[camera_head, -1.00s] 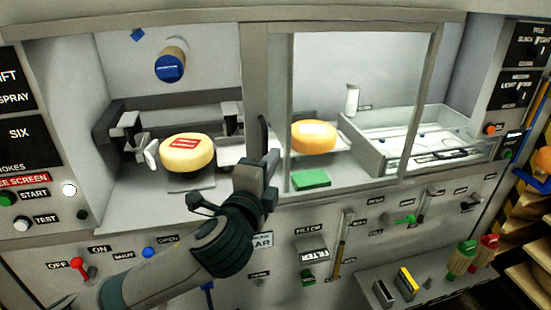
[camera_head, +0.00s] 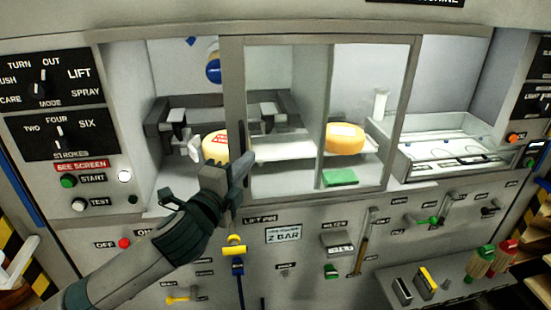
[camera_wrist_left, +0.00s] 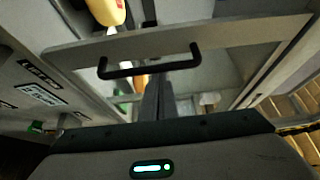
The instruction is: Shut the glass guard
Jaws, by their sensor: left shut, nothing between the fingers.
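The glass guard (camera_head: 232,85) is a grey-framed clear panel across the middle of the machine's opening. It covers the yellow cheese wheel (camera_head: 345,138) and part of the red-labelled cheese wheel (camera_head: 216,149); the bay's left end is uncovered. Its black handle (camera_head: 241,140) is on the left post and also shows in the left wrist view (camera_wrist_left: 150,66). My left gripper (camera_head: 238,168) is shut and empty, its fingers right at the handle. I cannot tell whether they touch it. My right gripper is out of view.
A control panel with the START button (camera_head: 68,181) is left of the opening. Switches and a yellow-and-blue lever (camera_head: 236,252) lie below. A clear tray (camera_head: 450,150) is at the right. A shelf with shakers (camera_head: 482,262) juts out at lower right.

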